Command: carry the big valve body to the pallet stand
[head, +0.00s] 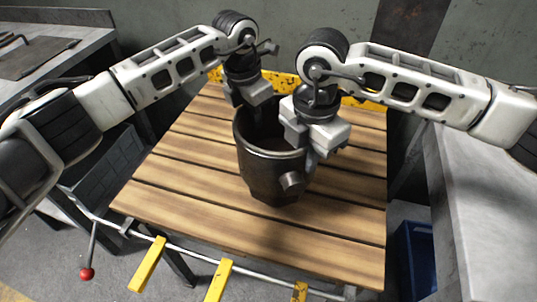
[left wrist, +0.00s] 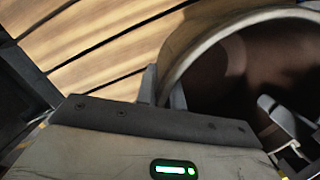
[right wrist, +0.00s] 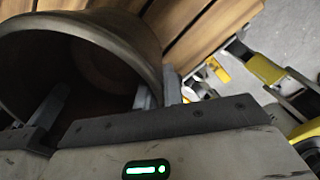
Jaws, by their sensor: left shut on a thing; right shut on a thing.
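The big valve body (head: 270,168) is a dark, hollow metal cylinder with a short side stub. It stands upright on or just above the wooden slats of the pallet stand (head: 190,170); I cannot tell whether it touches them. My left gripper (head: 240,104) is shut on its rim at the far left. My right gripper (head: 302,148) is shut on its rim at the right. The valve body's open mouth also shows in the left wrist view (left wrist: 190,50) and in the right wrist view (right wrist: 140,40), with fingers on the wall in both.
A grey bench (head: 490,220) stands at the right and a metal table (head: 50,50) at the back left. Yellow bars (head: 218,280) and a red-knobbed lever (head: 87,272) are at the stand's front. A blue bin (head: 415,260) sits low at the right. Slats around the valve body are clear.

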